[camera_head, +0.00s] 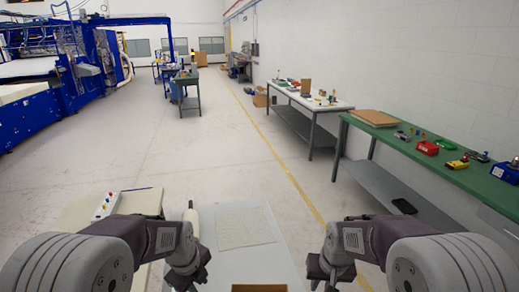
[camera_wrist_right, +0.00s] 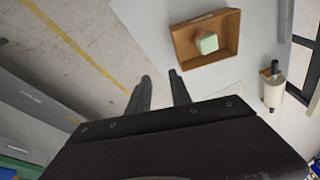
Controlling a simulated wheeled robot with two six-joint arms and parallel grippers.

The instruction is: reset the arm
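My right gripper (camera_head: 330,277) is low on the right in the head view, beside the edge of the white table (camera_head: 285,247). In the right wrist view its two fingers (camera_wrist_right: 161,76) are apart with nothing between them. My left gripper (camera_head: 186,280) is low on the left in the head view, over the table's left side. Its fingertips are too unclear to tell whether they are open.
A shallow brown box (camera_wrist_right: 223,23) on the table holds a pale green block (camera_wrist_right: 207,42); its rim (camera_head: 258,288) shows in the head view. A pale sheet (camera_head: 243,226) lies behind it. A green bench (camera_head: 425,158) is at right.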

